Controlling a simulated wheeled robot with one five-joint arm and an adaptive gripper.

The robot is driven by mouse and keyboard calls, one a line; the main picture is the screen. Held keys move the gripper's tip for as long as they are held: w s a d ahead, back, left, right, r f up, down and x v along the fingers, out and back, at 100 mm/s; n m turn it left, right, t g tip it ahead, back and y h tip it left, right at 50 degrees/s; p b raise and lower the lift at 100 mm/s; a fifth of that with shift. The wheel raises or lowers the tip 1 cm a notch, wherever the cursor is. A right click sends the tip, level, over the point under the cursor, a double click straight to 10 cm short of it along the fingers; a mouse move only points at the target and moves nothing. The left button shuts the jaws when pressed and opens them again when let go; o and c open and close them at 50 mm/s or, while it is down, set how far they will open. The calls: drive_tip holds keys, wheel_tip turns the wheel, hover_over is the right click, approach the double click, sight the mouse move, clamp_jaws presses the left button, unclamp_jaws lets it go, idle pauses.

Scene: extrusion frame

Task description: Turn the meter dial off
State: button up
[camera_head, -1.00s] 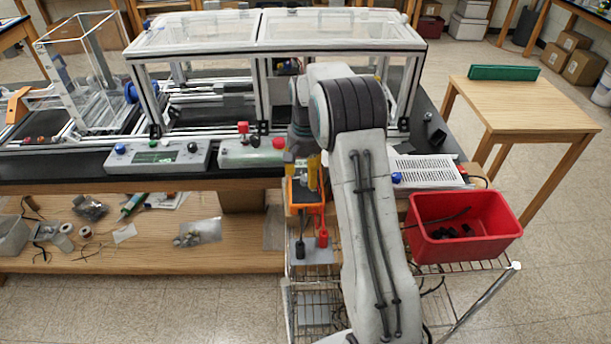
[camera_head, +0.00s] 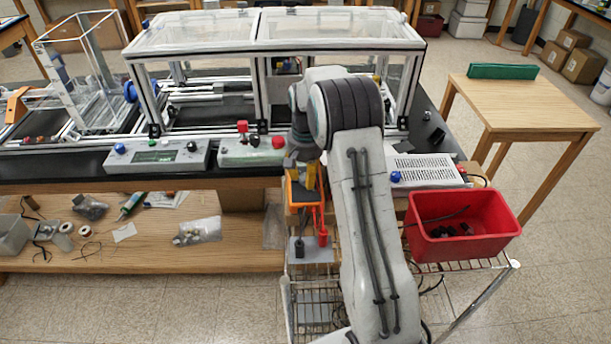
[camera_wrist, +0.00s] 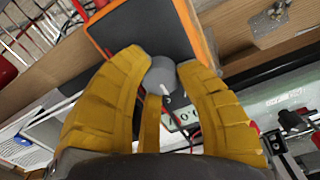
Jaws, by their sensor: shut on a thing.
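The meter has an orange rim and a dark grey face; it stands at the front of the bench in the head view (camera_head: 293,192) and shows at the top of the wrist view (camera_wrist: 140,25). Its grey round dial (camera_wrist: 162,72) bears a white pointer mark. My gripper's yellow fingers (camera_wrist: 163,85) are on either side of the dial and shut on it. Part of a display with digits shows between the fingers. In the head view my gripper (camera_head: 303,172) is over the meter, hiding the dial.
Red and black leads (camera_head: 322,238) hang below the meter. A red bin (camera_head: 465,250) stands at right on a wire cart. Control boxes (camera_head: 156,157) with knobs line the bench edge at left. A clear-topped extrusion frame (camera_head: 275,30) stands behind.

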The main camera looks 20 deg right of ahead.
clamp_jaws()
drive_tip(key=shift+n, duration=0.3)
drive_tip(key=n+b, duration=0.1)
drive_tip(key=n, duration=0.4)
drive_tip(key=shift+n, duration=0.3)
drive_tip(key=n, duration=0.5)
drive_tip(key=shift+n+b, duration=0.3)
drive_tip(key=shift+b, duration=0.1)
drive_tip(key=shift+n, duration=0.3)
drive_tip(key=o, duration=0.7)
unclamp_jaws()
